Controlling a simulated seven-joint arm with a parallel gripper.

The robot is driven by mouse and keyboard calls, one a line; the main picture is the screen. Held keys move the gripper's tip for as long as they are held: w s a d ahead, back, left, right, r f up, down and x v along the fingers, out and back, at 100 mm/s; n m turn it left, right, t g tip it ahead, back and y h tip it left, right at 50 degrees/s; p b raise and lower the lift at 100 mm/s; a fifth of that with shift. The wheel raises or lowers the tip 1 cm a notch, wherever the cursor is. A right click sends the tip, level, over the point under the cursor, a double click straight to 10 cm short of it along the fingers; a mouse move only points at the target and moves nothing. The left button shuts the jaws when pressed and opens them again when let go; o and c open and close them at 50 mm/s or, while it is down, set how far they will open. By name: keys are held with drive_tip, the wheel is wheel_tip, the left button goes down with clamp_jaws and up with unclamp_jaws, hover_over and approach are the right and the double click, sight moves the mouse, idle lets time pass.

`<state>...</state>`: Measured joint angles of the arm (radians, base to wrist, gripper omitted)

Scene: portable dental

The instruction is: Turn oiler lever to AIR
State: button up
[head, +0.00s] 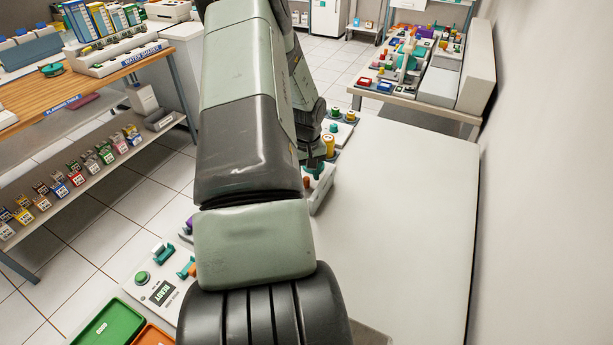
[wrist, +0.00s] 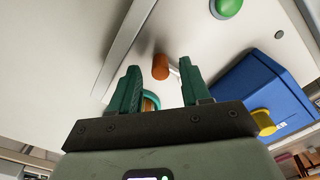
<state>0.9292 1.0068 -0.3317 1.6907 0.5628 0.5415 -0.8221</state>
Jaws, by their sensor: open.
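In the wrist view my gripper (wrist: 159,68) is open, with its two green fingers apart. A short orange-brown cylinder (wrist: 160,66) shows in the gap near the fingertips, on a pale surface. I cannot tell whether it is the oiler lever, and I see no finger closed on it. A teal and orange rounded part (wrist: 150,101) shows lower in the gap, partly hidden by the left finger. No AIR label is readable.
The wrist view shows a green button (wrist: 229,6), a blue box (wrist: 255,90) and a yellow knob (wrist: 264,122) at right. The head view shows a panel with a READY display (head: 162,293), a yellow cylinder (head: 328,146) beside my arm, and a bare white tabletop (head: 410,220) at right.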

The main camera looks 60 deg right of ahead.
drive_tip(key=shift+f, duration=0.6)
clamp_jaws()
drive_tip(key=m, duration=0.1)
drive_tip(key=a+m, duration=0.1)
drive_tip(key=m, duration=0.1)
drive_tip(key=a+m, duration=0.1)
drive_tip(key=m, duration=0.1)
drive_tip(key=shift+w, duration=0.25)
drive_tip(key=shift+w+a+m, duration=0.2)
drive_tip(key=shift+a+m, duration=0.05)
drive_tip(key=shift+m, duration=0.65)
drive_tip(key=shift+w+a+m, duration=0.2)
drive_tip(key=shift+m, duration=0.7)
drive_tip(key=shift+w+a+m, duration=0.2)
drive_tip(key=shift+a+m, duration=0.05)
drive_tip(key=shift+m, duration=0.65)
